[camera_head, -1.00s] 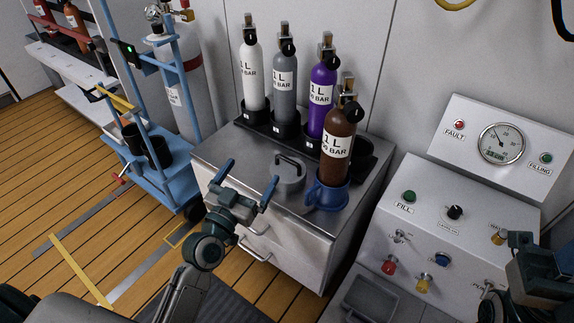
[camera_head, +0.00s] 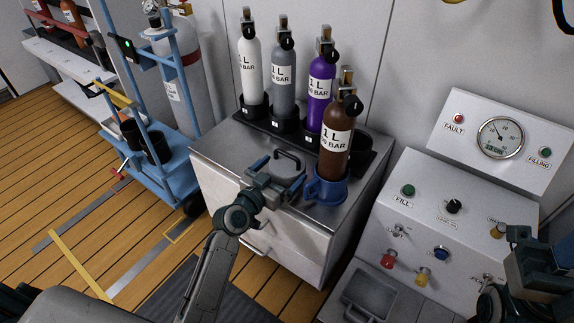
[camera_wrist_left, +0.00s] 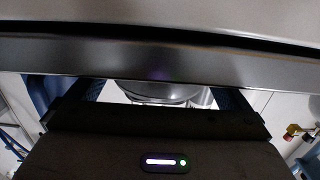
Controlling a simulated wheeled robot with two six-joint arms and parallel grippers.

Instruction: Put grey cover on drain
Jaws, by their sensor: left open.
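The grey cover (camera_head: 290,166) is a low round lid with a dark arched handle. It rests on the steel cabinet top, left of the blue ring-shaped holder under the brown cylinder. My left gripper (camera_head: 282,174) is open at the near side of the cover, its fingers spread left and right of it. I cannot tell whether they touch it. In the left wrist view, a round grey metal shape, likely the cover (camera_wrist_left: 155,92), shows between the fingers. I cannot make out a drain. My right gripper (camera_head: 540,262) is partly in view at the right edge; its jaws are unclear.
White, grey and purple cylinders stand in a black rack (camera_head: 270,125) behind the cover. The brown cylinder (camera_head: 337,145) stands close on the right in the blue holder (camera_head: 327,192). A filling panel (camera_head: 440,215) is at right. A blue trolley (camera_head: 165,165) stands left.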

